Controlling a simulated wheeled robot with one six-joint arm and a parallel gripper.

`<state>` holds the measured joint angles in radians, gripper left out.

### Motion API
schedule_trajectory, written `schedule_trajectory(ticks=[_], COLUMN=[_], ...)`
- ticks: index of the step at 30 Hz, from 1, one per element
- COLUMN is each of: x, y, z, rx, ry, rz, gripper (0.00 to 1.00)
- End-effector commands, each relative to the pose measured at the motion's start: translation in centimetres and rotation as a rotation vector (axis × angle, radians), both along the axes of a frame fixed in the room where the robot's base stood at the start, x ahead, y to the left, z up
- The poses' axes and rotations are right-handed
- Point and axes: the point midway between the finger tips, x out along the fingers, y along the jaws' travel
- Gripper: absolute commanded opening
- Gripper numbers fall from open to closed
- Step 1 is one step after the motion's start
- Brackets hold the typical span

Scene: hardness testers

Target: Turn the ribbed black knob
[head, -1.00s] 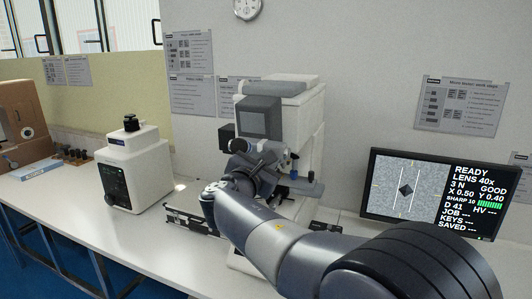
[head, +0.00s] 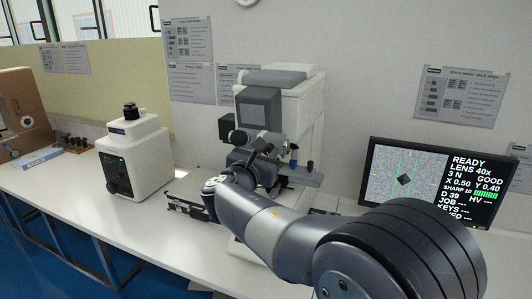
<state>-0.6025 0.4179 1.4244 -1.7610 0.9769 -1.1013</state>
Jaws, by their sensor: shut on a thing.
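The white hardness tester (head: 302,112) with a grey front panel stands against the wall, behind my arm. My gripper (head: 266,147) is at the tester's dark eyepiece and knob area, below the panel. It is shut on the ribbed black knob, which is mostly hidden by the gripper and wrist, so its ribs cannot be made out.
A second white tester (head: 135,160) with a black top knob stands at left on the white bench (head: 150,222). A brown case (head: 20,115) is at far left. My arm covers much of the bench front. Bench space between the two testers is partly clear.

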Motion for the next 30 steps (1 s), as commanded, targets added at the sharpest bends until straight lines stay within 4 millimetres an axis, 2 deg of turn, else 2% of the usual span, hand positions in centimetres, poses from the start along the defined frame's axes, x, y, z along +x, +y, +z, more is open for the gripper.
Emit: schedule_trajectory(ticks=[1,2,9,16,20,30], x=[0.0,0.0,0.0,-0.1,-0.9,-7.1], y=[0.0,0.0,0.0,0.0,0.4,2.7], z=[-0.2,-0.2,-0.1,-0.1,-0.2,-0.3], rx=[-0.001,-0.001,0.001,0.001,0.001,0.003], ry=[0.004,0.004,0.002,0.001,0.0,-0.001], rz=[-0.001,-0.001,0.0,0.0,0.002,0.004], gripper=[0.01,0.26,0.46,0.46,0.46,0.46])
